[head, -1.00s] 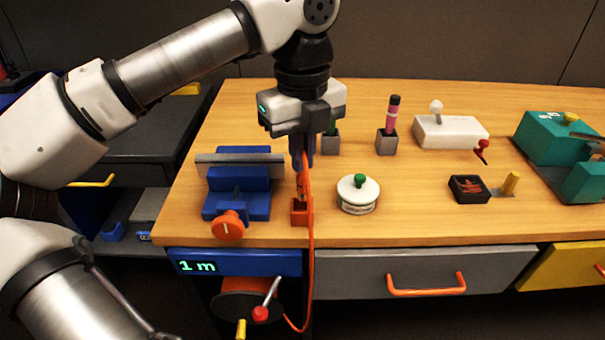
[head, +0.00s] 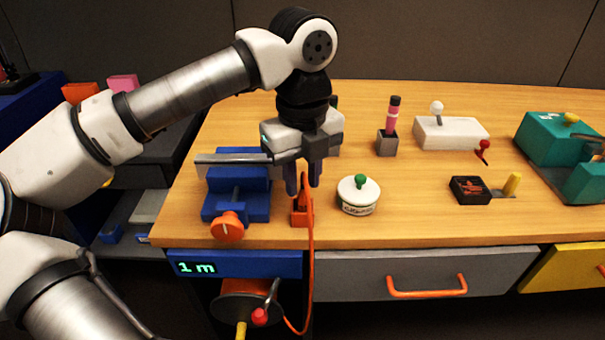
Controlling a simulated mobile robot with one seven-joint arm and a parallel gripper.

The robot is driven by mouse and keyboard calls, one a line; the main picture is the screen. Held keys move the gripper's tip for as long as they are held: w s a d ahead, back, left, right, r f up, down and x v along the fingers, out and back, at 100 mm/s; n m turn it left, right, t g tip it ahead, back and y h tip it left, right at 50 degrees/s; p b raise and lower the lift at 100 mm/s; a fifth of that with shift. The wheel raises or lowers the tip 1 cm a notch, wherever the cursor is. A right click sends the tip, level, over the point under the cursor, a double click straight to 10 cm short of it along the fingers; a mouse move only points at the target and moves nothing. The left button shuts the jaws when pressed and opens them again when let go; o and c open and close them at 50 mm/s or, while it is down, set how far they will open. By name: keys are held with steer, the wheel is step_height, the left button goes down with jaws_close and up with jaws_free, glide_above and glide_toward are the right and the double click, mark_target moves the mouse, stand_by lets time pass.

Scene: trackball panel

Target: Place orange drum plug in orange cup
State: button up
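The orange drum plug (head: 307,187) stands about upright in the small orange cup (head: 300,218) near the table's front edge. Its orange cable (head: 311,250) runs down over the edge toward the drum (head: 248,306) below. My gripper (head: 304,187) is just above and behind the cup. Its two dark fingers are spread apart with a gap between them, and it does not appear to grip the plug. How deep the plug sits in the cup is hidden by the cup's wall.
A blue vise (head: 237,190) with an orange knob stands close left of the cup. A white round tin (head: 358,195) with a green knob stands close right. A grey holder (head: 387,143) with a pink marker is behind.

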steer(key=shift+r, duration=0.1)
step_height(320, 180, up, 12)
steer(key=p, duration=0.1)
stand_by(0.4)
